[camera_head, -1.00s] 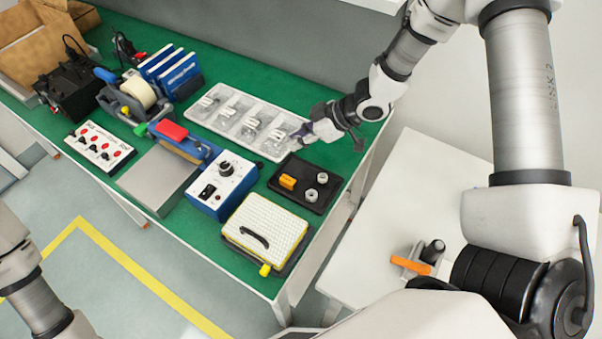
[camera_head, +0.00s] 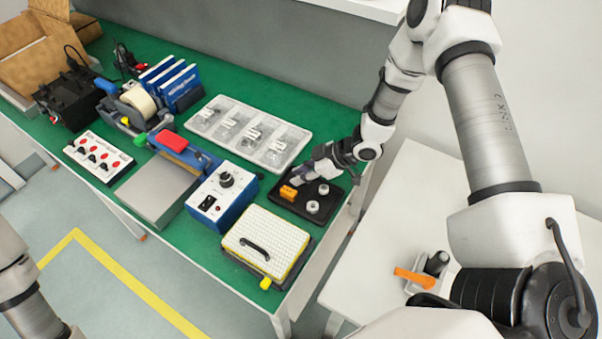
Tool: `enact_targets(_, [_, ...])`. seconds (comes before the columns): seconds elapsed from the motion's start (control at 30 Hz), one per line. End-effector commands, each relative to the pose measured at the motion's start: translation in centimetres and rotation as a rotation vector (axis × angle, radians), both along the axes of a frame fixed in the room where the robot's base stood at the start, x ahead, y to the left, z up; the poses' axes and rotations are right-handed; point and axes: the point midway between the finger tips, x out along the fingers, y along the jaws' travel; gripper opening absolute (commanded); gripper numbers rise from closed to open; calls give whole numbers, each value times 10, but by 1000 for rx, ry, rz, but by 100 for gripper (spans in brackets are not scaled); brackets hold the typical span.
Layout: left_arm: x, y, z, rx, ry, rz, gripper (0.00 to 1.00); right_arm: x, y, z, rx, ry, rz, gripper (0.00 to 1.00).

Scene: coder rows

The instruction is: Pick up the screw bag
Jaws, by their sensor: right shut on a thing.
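Clear screw bags with white labels (camera_head: 252,134) lie in the compartments of a long white tray (camera_head: 213,103) towards the back of the green table. My right gripper (camera_head: 300,174) is shut on a screw bag above the upper edge of a black tray, just right of and in front of the white tray. The held bag is tiny here and mostly hidden by the fingers, so its outline cannot be told. Of my left arm, only links show at the lower left; its gripper is out of the picture.
The black tray (camera_head: 325,218) holds an orange part (camera_head: 288,193) and two round metal parts. A blue control box (camera_head: 224,198) and a white gridded pad (camera_head: 262,238) stand in front. A tape dispenser (camera_head: 135,105) is at left. A white side table (camera_head: 420,215) stands at right.

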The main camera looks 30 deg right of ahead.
Motion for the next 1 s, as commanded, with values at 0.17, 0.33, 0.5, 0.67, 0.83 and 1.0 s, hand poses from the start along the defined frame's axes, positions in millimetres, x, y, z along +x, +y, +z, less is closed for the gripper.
enact_targets(0.17, [0,0,-1,0,0,0,58,0,0,-1,0,0,0,31])
enact_targets(0.33, [0,0,0,0,0,0,58,0,0,0,0,0,0,31])
enact_targets(0.5, [0,0,3,0,0,0,58,-4,-7,12,2,-1,-5,31])
enact_targets(0.67, [0,0,11,0,0,0,58,-19,-29,42,5,-3,-8,31])
enact_targets(0.83, [0,0,28,0,0,0,58,-38,-53,74,5,-3,-6,31])
enact_targets(1.0, [0,0,45,0,0,0,58,-49,-67,89,2,0,-1,31])
